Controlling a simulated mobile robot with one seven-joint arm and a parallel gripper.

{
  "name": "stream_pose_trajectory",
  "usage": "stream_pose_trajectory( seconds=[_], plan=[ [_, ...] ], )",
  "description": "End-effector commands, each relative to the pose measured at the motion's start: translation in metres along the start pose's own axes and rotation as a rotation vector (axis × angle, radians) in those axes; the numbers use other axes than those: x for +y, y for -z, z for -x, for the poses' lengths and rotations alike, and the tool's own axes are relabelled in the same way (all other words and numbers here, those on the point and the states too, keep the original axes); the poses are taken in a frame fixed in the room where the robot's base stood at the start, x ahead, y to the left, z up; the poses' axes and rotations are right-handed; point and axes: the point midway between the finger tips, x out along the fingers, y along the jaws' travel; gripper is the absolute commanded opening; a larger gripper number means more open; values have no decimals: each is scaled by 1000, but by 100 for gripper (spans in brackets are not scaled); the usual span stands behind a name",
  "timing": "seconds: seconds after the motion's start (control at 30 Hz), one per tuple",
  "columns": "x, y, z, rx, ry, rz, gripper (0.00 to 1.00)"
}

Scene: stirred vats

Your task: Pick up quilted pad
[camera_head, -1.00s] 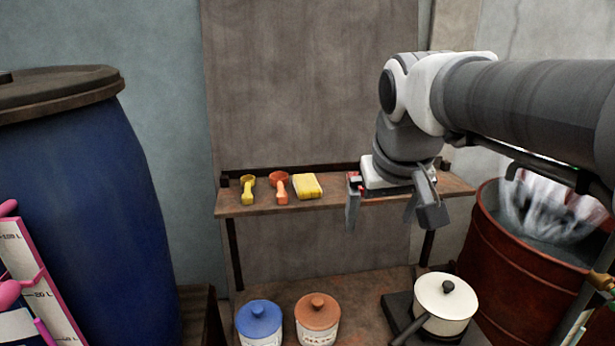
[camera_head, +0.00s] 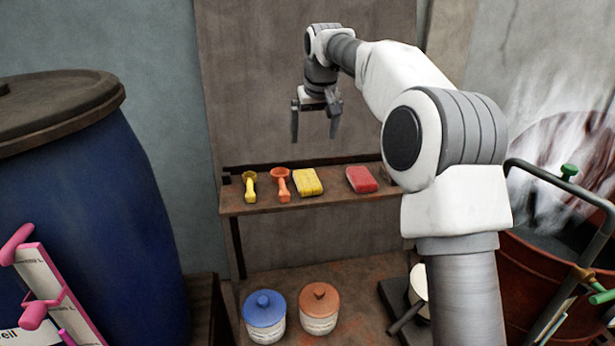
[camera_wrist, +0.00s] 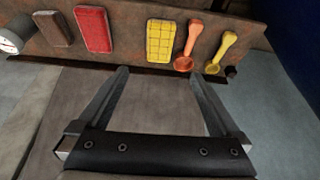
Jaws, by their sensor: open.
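No single thing is plainly the quilted pad; the closest match is the yellow block with a grid-like quilted surface (camera_head: 308,181) on the narrow wooden shelf (camera_head: 330,199). It also shows in the wrist view (camera_wrist: 160,41). A red block (camera_head: 361,179) lies to its right on the shelf and shows in the wrist view (camera_wrist: 94,30).
An orange scoop (camera_head: 281,184) and a yellow scoop (camera_head: 250,186) lie left of the yellow block. In the wrist view a brown block (camera_wrist: 52,28) and a round dial (camera_wrist: 14,36) are beyond the red one. Blue (camera_head: 264,312) and orange-brown (camera_head: 319,305) lidded jars stand below.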

Motion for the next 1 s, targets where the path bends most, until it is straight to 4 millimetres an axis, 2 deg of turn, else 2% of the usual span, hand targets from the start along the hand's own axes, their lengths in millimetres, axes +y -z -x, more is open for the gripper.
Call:
stream_pose_trajectory(
  seconds=[0.1,0.27,0.7,1.0],
  plan=[
    [-1,7,-7,-3,8,-4,100],
    [-1,8,-26,-6,10,-5,100],
    [-1,7,-115,-6,10,-5,100],
    [-1,5,-138,-4,9,-5,100]
  ],
)
